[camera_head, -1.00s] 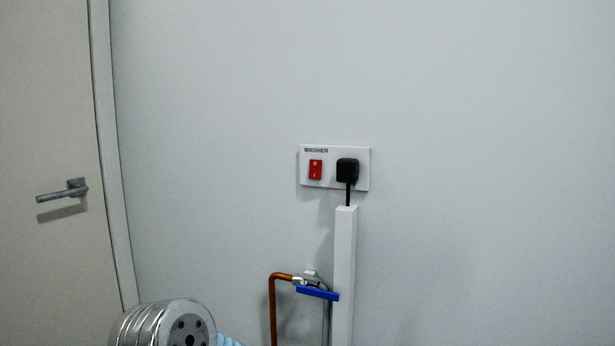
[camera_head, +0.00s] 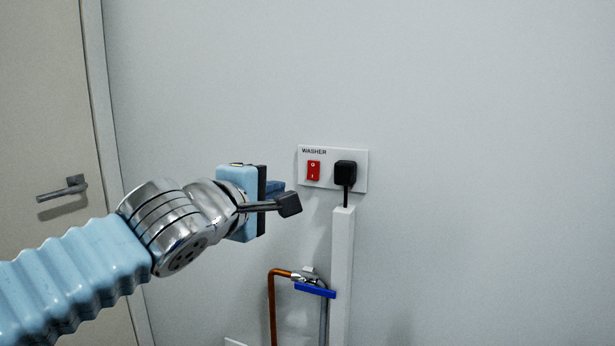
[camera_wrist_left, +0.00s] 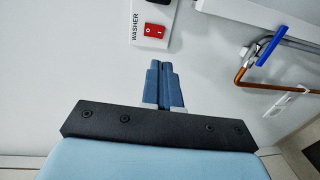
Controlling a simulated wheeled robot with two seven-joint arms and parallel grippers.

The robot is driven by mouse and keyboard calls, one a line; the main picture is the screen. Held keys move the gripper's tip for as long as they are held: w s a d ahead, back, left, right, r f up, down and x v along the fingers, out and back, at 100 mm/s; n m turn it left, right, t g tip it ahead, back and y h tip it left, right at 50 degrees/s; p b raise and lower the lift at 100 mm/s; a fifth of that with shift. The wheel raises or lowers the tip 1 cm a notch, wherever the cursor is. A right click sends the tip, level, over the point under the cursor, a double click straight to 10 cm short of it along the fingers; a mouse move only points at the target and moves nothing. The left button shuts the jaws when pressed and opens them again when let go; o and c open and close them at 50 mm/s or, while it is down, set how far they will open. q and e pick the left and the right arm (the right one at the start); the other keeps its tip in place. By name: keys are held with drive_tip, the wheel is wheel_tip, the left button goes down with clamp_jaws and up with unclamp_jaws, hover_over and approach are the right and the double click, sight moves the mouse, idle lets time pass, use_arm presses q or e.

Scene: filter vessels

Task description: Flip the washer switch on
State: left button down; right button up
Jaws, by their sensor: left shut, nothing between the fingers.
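The red washer switch (camera_head: 313,170) is on a white wall plate (camera_head: 333,186) labelled WASHER, left of a black plug (camera_head: 345,172). In the left wrist view the red switch (camera_wrist_left: 154,31) is just beyond the fingertips, a little left of them. My left gripper (camera_head: 276,187) is in front of the wall, left of the plate and slightly lower, pointing toward it. In the left wrist view its blue fingers (camera_wrist_left: 162,70) are together with nothing between them. It appears apart from the switch. My right gripper is not in view.
A white cable duct (camera_head: 342,270) runs down below the plug. A copper pipe (camera_head: 271,305) and a valve with a blue handle (camera_head: 315,291) are left of the duct. A door with a lever handle (camera_head: 62,189) is at the left. The wall right of the plate is bare.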

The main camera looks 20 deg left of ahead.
sight(312, 177)
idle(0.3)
use_arm(q)
drive_tip(key=w, duration=0.4)
drive_tip(key=w+f, duration=0.1)
drive_tip(key=w, duration=0.3)
drive_tip(key=w+f, duration=0.1)
drive_tip(key=w, duration=0.3)
drive_tip(key=shift+w, duration=0.35)
drive_tip(key=shift+w+r+b, duration=0.1)
drive_tip(key=shift+w+b, duration=0.3)
drive_tip(key=shift+w, duration=0.25)
drive_tip(key=f+b, duration=0.1)
drive_tip(key=b, duration=0.2)
drive_tip(key=shift+w+f+t, duration=0.1)
drive_tip(key=shift+w+t, duration=0.05)
drive_tip(key=shift+t, duration=0.15)
drive_tip(key=shift+r+p, duration=0.3)
drive_tip(key=shift+r, duration=0.2)
